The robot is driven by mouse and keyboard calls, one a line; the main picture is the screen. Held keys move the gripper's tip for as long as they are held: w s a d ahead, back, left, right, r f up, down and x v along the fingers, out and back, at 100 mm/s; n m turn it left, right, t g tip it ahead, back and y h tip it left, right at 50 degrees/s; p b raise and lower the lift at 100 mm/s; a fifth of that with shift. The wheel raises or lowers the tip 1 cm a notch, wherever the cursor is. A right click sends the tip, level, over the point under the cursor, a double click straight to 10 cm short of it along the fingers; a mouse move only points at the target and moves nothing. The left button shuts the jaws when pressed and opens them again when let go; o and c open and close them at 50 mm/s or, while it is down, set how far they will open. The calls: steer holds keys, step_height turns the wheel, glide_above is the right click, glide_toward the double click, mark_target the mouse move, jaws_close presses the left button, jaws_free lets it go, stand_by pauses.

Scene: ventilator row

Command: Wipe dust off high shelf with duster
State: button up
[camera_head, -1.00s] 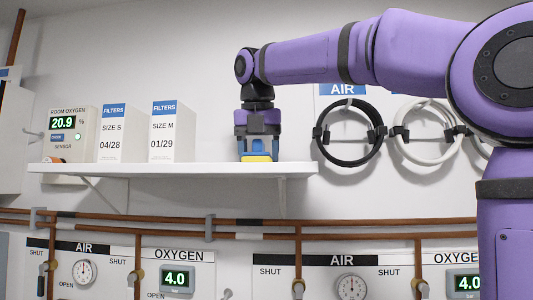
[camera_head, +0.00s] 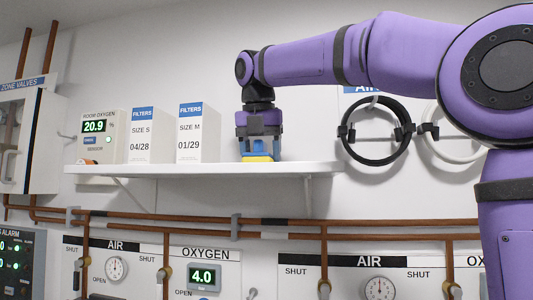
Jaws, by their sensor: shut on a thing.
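The white high shelf (camera_head: 310,169) runs along the wall. My gripper (camera_head: 258,152) points straight down over the right half of the shelf, to the right of the SIZE M filter box. It is shut on the duster (camera_head: 258,158), of which a yellow part shows low between the blue fingers, at the shelf's top. The shelf's top is seen nearly edge-on, so I cannot make out dust or whether the duster touches it.
Two white filter boxes, SIZE S (camera_head: 141,135) and SIZE M (camera_head: 197,133), and a room oxygen sensor (camera_head: 96,132) stand left of my gripper. A small orange item (camera_head: 88,161) is at the shelf's left end. A black hose coil (camera_head: 375,135) hangs to the right. Copper pipes (camera_head: 190,221) run below.

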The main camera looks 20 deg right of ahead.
steer(key=shift+w+d, duration=0.6)
steer(key=shift+w, duration=0.3)
steer(key=shift+s+d+r, duration=0.1)
steer(key=shift+s+d, duration=0.4)
steer(key=shift+d, duration=0.2)
steer(key=shift+s+d, duration=0.5)
steer(key=shift+d, duration=0.15)
steer(key=shift+s+d+f, duration=0.1)
steer(key=shift+s+d, duration=0.55)
steer(key=shift+d, duration=0.25)
steer(key=shift+s+d+f, duration=0.1)
steer(key=shift+s+d, duration=0.55)
steer(key=shift+d, duration=0.2)
steer(key=shift+s+d+f, duration=0.1)
steer(key=shift+s+d, duration=0.55)
steer(key=shift+d, duration=0.25)
steer(key=shift+s+d+r, duration=0.1)
steer(key=shift+s+d, duration=0.4)
steer(key=shift+d, duration=0.15)
steer(key=shift+s+d, duration=0.45)
steer(key=shift+d, duration=0.2)
steer(key=shift+r, duration=0.1)
steer(key=shift+r, duration=3)
steer(key=shift+r, duration=1.5)
